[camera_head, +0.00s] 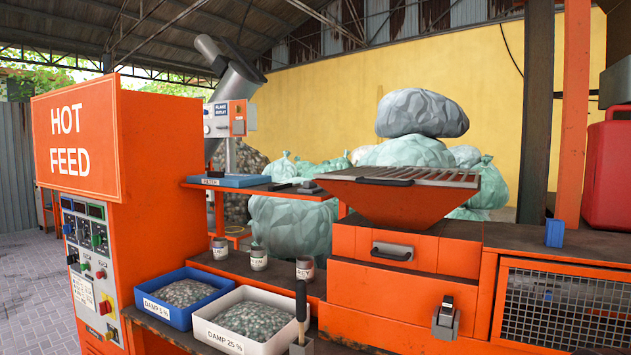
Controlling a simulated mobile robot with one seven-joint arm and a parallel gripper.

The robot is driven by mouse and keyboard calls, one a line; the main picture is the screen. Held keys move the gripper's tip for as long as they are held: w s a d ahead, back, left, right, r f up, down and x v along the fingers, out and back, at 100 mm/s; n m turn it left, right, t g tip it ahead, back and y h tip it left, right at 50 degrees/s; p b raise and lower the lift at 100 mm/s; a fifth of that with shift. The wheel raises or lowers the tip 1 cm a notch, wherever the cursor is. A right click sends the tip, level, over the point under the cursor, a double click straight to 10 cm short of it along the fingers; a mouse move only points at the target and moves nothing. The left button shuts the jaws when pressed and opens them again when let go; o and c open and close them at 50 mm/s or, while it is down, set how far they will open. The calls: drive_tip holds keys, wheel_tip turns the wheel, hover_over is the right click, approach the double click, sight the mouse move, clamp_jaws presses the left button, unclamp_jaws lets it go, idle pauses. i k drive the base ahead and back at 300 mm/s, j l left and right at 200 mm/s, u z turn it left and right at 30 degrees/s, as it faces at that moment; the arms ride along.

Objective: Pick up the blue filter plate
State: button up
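A flat blue plate (230,181) lies on the narrow orange shelf left of centre, beside the outlet post. My gripper is not in this view.
The orange HOT FEED cabinet (160,190) stands left of the shelf. Below are a blue bin (165,312), a white bin (240,345) and several small cups. An orange hopper (400,200) with a grate stands to the right. A small blue block (555,233) sits far right.

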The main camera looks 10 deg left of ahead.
sight(212, 177)
drive_tip(key=u, duration=1)
drive_tip(key=i+j+z, duration=0.15)
drive_tip(key=z, duration=0.3)
drive_tip(key=i+j+z, duration=0.1)
drive_tip(key=z, duration=0.35)
drive_tip(key=i+j+z, duration=0.2)
drive_tip(key=j, duration=0.2)
drive_tip(key=j+z, duration=0.15)
drive_tip(key=j, duration=0.25)
drive_tip(key=i+j+z, duration=0.2)
drive_tip(key=j, duration=0.6)
drive_tip(key=j+z, duration=0.15)
drive_tip(key=j, duration=1.55)
drive_tip(key=i+j, duration=0.15)
drive_tip(key=j, duration=0.65)
drive_tip(key=z, duration=0.05)
